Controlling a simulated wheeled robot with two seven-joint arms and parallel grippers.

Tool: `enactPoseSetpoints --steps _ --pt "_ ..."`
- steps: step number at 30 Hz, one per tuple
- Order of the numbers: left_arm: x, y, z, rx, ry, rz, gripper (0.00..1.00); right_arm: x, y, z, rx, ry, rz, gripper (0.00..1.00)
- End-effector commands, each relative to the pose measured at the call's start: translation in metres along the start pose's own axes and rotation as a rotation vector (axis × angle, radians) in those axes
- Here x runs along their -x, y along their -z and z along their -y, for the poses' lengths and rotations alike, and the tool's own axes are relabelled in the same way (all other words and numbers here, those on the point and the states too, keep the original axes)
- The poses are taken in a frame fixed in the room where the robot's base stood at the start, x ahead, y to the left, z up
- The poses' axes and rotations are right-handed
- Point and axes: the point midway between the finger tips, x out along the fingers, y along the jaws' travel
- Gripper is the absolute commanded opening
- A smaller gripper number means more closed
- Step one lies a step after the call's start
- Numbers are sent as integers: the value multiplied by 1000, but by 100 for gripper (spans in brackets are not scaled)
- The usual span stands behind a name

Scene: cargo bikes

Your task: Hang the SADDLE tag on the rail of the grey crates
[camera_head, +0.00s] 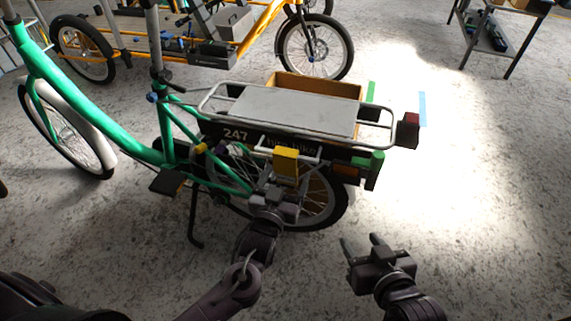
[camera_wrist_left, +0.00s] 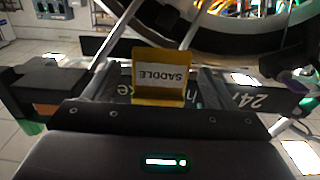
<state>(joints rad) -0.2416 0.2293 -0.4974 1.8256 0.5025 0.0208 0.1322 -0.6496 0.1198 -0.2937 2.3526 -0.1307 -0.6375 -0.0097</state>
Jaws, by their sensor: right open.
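The yellow SADDLE tag (camera_head: 286,163) is at a short silver rail (camera_head: 308,154) on the side of the green bike's rear rack. Its top overlaps the rail. In the left wrist view the tag (camera_wrist_left: 160,76) shows its lettering upside down. My left gripper (camera_head: 279,190) is just below the tag, with its fingers apart on either side of it; I see gaps beside the tag. Whether a finger touches it is unclear. My right gripper (camera_head: 362,243) is open and empty above the floor, right of the rear wheel. A grey crate (camera_head: 234,24) stands on the yellow cargo bike behind.
The green bike (camera_head: 88,100) carries a grey-topped rack (camera_head: 290,111) with a cardboard box (camera_head: 318,86) behind it. A metal table (camera_head: 502,20) stands far right.

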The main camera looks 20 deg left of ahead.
Motion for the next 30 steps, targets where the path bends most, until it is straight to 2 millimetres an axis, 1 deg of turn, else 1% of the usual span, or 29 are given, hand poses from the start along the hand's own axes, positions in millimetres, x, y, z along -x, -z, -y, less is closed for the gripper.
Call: enactPoseSetpoints --steps 1,9,10,11,17,30 --pt "0 0 0 0 0 0 71 0 0 0 0 0 0 48" --pt "0 0 0 0 0 0 36 0 0 0 0 0 -1 48" --pt "0 0 0 0 0 0 32 0 0 0 0 0 -1 48" --pt "0 0 0 0 0 0 30 0 0 0 0 0 -1 48" --pt "0 3 0 0 0 0 30 1 3 1 -1 1 -2 48" --pt "0 16 0 0 0 0 30 8 14 1 -1 0 -1 48"
